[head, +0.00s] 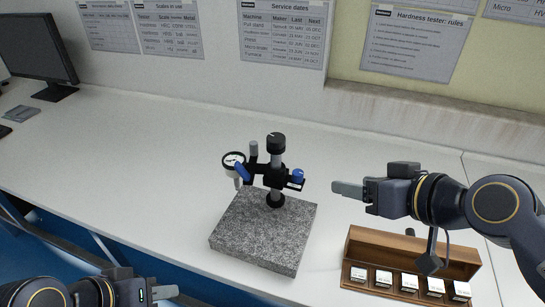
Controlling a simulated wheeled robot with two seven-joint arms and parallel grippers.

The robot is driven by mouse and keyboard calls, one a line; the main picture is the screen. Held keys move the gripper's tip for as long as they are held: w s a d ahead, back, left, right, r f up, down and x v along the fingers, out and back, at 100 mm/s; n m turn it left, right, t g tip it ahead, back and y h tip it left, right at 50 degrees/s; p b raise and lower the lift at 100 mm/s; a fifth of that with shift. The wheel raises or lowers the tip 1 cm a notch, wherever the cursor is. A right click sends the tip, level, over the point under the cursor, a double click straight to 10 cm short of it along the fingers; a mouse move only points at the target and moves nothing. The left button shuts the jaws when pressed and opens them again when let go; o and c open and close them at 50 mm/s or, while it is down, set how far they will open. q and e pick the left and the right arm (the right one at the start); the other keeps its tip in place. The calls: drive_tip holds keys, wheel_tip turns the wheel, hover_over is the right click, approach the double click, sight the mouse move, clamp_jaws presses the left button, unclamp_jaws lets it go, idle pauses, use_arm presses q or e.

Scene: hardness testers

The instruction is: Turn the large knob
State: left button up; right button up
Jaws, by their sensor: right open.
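A dial gauge stand rises from a speckled granite base (262,232) on the white bench. A large black knob (276,143) caps its upright column.
A wooden box (395,249) with several labelled compartments stands beneath my right arm. A monitor (37,51) stands at the far left. The bench (140,150) left of the stand is clear, and a wall with posters is behind.

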sight(271, 137)
drive_tip(key=w+a+f+n+t+y+b, duration=0.1)
drive_tip(key=w+a+b, duration=0.2)
drive_tip(key=b, duration=0.3)
drive_tip(key=w+a+f+n+t+y+b, duration=0.1)
drive_tip(key=w+a+y+b, duration=0.1)
drive_tip(key=b, duration=0.4)
drive_tip(key=w+a+f+n+t+y+b, duration=0.1)
drive_tip(key=w+a+f+n+t+b, duration=0.1)
drive_tip(key=w+a+b, duration=0.3)
drive_tip(key=shift+w+b, duration=0.85)
drive_tip(key=shift+b, duration=0.1)
drive_tip(key=shift+w+a+r+y, duration=0.1)
drive_tip(key=shift+w+a+y, duration=0.1)
drive_tip(key=shift+y, duration=0.1)
drive_tip(key=shift+w+a+r, duration=0.15)
drive_tip(key=shift+w+a, duration=0.05)
drive_tip(key=p+x, duration=0.2)
drive_tip(key=x, duration=0.5)
drive_tip(key=shift+w+r, duration=0.15)
drive_tip(key=shift+w, duration=0.05)
